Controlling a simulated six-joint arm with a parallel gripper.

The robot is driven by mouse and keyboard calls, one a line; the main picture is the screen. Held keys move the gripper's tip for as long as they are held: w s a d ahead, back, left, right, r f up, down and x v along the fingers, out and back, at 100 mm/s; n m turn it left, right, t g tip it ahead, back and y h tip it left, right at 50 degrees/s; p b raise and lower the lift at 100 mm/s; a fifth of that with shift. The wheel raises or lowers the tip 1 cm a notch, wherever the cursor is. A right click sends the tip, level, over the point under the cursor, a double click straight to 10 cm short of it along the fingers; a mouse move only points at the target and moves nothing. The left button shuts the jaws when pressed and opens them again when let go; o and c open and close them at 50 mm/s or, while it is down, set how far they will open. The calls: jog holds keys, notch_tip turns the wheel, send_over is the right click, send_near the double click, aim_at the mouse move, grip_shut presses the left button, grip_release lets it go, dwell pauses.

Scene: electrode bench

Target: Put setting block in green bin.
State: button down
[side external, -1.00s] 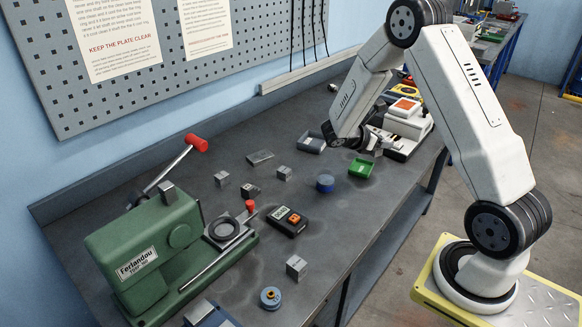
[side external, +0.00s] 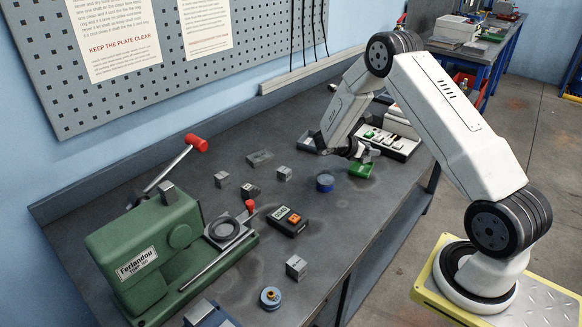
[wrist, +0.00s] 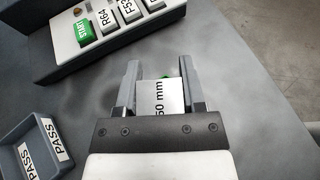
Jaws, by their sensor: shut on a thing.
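The setting block (wrist: 162,98) is a pale metal block with a "mm" label, seen in the wrist view. My gripper (wrist: 159,72) is shut on it, one finger along each side. In the side view my gripper (side external: 357,150) is low over the bench, just behind and left of the green bin (side external: 361,170); the held block is hard to make out there. The green bin is a small open tray near the bench's right edge. In the wrist view only bits of green show past the block, so most of the bin is hidden.
A grey tray marked PASS (wrist: 40,148) lies left of my gripper. A white panel with buttons (side external: 390,143) stands behind the green bin. A blue round piece (side external: 325,182) and several metal blocks lie nearer the camera, around the green press (side external: 160,250).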

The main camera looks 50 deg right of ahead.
aim_at(365, 168)
jog(key=shift+w+d+f, duration=0.15)
jog(key=shift+f, duration=1.55)
jog(key=shift+f, duration=0.1)
jog(key=shift+c, duration=1)
grip_release()
jog(key=shift+a, duration=0.2)
jog(key=v, duration=1.2)
jog(key=shift+d, duration=0.1)
